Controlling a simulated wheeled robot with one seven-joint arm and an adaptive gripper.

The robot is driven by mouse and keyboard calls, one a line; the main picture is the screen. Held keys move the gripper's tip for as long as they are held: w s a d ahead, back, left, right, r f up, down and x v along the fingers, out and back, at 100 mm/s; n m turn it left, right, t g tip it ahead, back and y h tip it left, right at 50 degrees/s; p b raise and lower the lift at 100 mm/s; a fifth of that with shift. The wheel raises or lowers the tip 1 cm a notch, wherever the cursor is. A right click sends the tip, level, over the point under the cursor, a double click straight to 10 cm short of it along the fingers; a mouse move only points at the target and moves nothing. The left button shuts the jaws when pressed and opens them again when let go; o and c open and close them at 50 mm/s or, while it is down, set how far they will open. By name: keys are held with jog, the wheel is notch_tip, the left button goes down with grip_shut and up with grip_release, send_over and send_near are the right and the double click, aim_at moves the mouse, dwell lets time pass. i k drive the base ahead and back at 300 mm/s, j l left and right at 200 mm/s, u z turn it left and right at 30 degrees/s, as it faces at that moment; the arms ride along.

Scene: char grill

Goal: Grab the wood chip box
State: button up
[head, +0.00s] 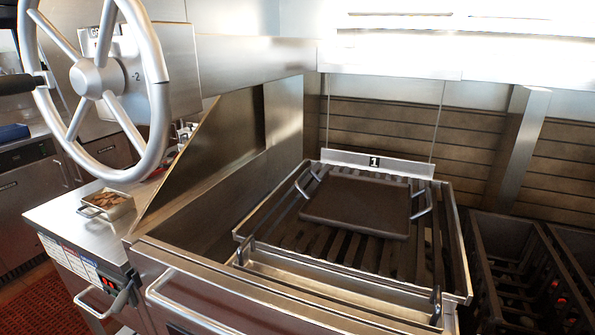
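The wood chip box (118,212) is a small open metal tray holding brown wood chips. It sits upright on the steel side counter (68,212) at the left, close to the slanted steel side panel of the grill. A small handle seems to show on its near left side. My gripper is not in view, and nothing is seen touching the box.
The grill grate (290,235) holds a dark flat pan (356,207) with handles. Dark crates (515,265) stand at right. The counter's front left is clear.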

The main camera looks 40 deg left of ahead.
aim_at(108, 203)
jog(key=l+u, duration=0.1)
jog(key=u, duration=1.7)
jog(key=k+l+u, duration=0.1)
jog(key=u, duration=0.5)
jog(key=i+j+z, duration=0.25)
jog(key=i+j, duration=0.3)
jog(key=i+j+z, duration=0.15)
jog(key=i+j, duration=0.15)
jog(key=i+j+z, duration=0.1)
jog(key=i+j, duration=0.15)
jog(key=i+j+z, duration=0.15)
jog(key=j, duration=0.3)
jog(key=i+j+z, duration=0.1)
jog(key=i+j, duration=0.25)
jog(key=i+j+z, duration=0.15)
jog(key=j, duration=0.3)
jog(key=i+j+z, duration=0.15)
jog(key=j, duration=0.25)
jog(key=i, duration=0.1)
